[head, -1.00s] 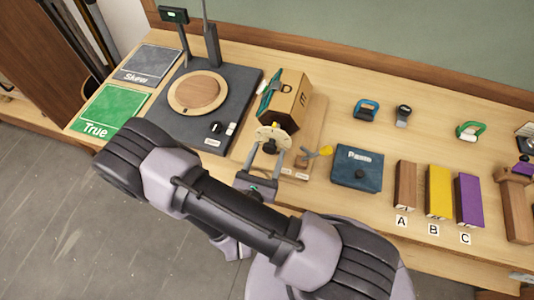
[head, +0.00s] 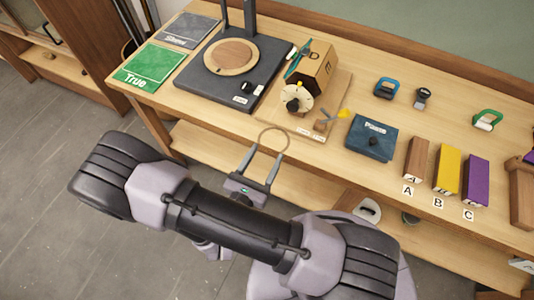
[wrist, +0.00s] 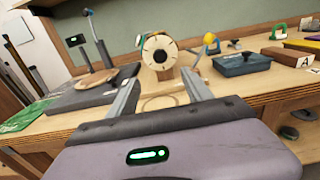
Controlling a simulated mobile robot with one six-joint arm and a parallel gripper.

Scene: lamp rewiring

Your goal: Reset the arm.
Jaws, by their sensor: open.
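My gripper (head: 264,158) is open and empty in the head view, in front of the bench's front edge and apart from everything on it. Its two fingers also show in the wrist view (wrist: 160,95), spread wide, with the bench behind them. A thin ring shows around the fingertips in the head view and between the fingers in the wrist view; I cannot tell what it is. Ahead stands a wooden block-like fixture (head: 312,66) with a pale round dial (head: 296,98), which also shows in the wrist view (wrist: 159,52).
On the bench (head: 200,107) stand a dark turntable base (head: 265,75), green "True" mat (head: 150,68), grey "Skew" mat (head: 188,31), blue box (head: 371,137), and brown (head: 416,160), yellow (head: 447,170) and purple (head: 475,180) blocks. A shelf (head: 215,150) lies below. Floor at left is clear.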

